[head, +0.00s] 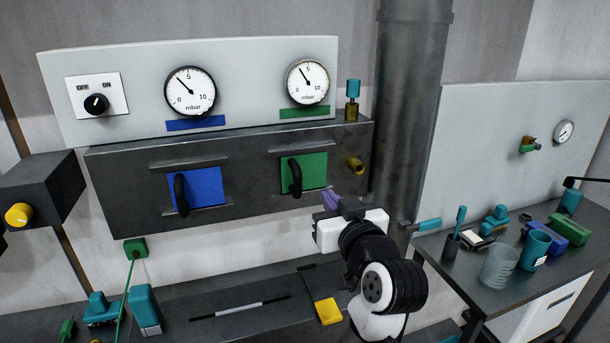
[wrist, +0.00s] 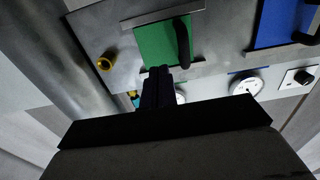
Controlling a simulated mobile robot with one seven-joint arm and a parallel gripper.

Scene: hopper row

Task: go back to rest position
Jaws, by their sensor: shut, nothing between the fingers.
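My gripper (head: 330,201) is shut and empty. In the head view it hangs in front of the dark hopper box, just below and right of the green hatch (head: 313,173). In the wrist view its purple fingers (wrist: 158,86) are together, pointing at the box near the lower edge of the green hatch (wrist: 163,43). I cannot tell whether they touch anything. The blue hatch (head: 206,188) is to the left on the same box. Both hatches have black handles and look closed.
Two gauges (head: 190,91) and a switch (head: 96,103) are on the panel above. A grey column (head: 410,90) stands right of the box. A table (head: 470,290) with cups and tools is at the right. A low shelf (head: 190,322) with a yellow block (head: 328,311) lies below.

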